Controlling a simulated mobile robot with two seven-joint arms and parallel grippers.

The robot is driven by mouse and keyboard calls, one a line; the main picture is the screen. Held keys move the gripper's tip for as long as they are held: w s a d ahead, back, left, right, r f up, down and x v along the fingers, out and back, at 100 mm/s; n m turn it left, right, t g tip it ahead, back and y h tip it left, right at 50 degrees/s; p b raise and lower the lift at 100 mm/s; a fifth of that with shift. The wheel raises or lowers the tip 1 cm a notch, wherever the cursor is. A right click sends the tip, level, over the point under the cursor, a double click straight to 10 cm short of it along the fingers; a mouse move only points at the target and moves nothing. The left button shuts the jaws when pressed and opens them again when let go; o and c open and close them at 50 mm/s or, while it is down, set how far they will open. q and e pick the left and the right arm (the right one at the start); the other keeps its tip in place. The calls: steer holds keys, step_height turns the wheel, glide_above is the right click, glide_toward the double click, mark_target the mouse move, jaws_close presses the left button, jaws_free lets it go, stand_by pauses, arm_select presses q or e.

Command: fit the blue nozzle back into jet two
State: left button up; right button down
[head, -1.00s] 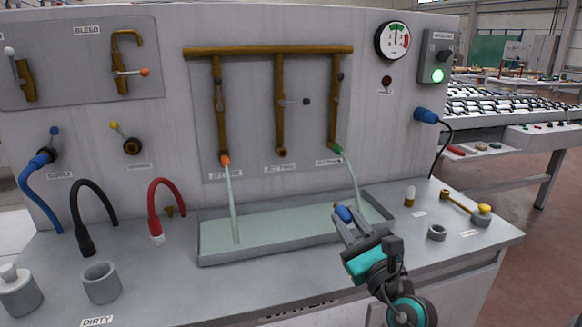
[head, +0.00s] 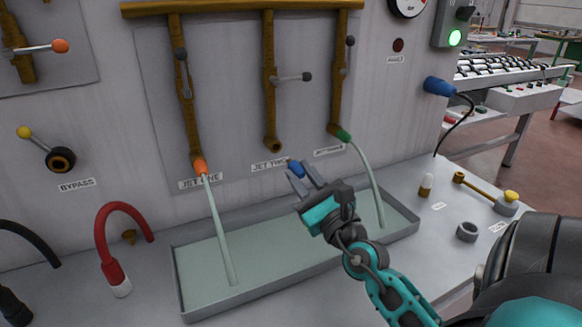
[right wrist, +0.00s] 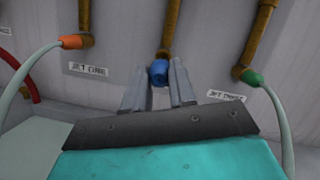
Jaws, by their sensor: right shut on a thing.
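The blue nozzle (head: 296,169) is held between the fingertips of my right gripper (head: 304,178), which is shut on it. It also shows in the right wrist view (right wrist: 159,72), between the fingers. The jet two pipe (head: 269,95) is brown, with a bare lower end (head: 272,145) a little above and left of the nozzle in the head view. In the right wrist view the pipe (right wrist: 170,30) comes down just above the nozzle; whether they touch I cannot tell. The jet two lever (head: 292,77) points sideways to the right. My left gripper is not in view.
Jet one's orange nozzle (head: 199,166) and jet three's green nozzle (head: 343,135) each pour a stream into the grey tray (head: 300,280). The streams flank my right gripper. A white-topped bottle (head: 426,186) and a grey ring (head: 467,231) stand right of the tray.

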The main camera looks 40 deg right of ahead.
mark_target(291, 164)
steer(key=shift+s+r, duration=0.1)
steer(key=shift+s, duration=0.05)
steer(key=shift+w+d, duration=0.25)
steer(key=shift+w, duration=0.5)
steer(key=shift+w+d, duration=0.2)
steer(key=shift+w, duration=0.5)
steer(key=shift+w+d, duration=0.25)
steer(key=shift+w, duration=0.5)
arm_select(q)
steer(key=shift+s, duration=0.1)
arm_select(e)
steer(key=shift+w+d, duration=0.15)
steer(key=shift+w, duration=0.4)
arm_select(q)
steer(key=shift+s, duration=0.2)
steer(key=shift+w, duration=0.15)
arm_select(e)
steer(key=shift+w+d, duration=0.25)
steer(key=shift+w, duration=0.45)
steer(key=shift+w+d, duration=0.25)
steer(key=shift+w, duration=0.55)
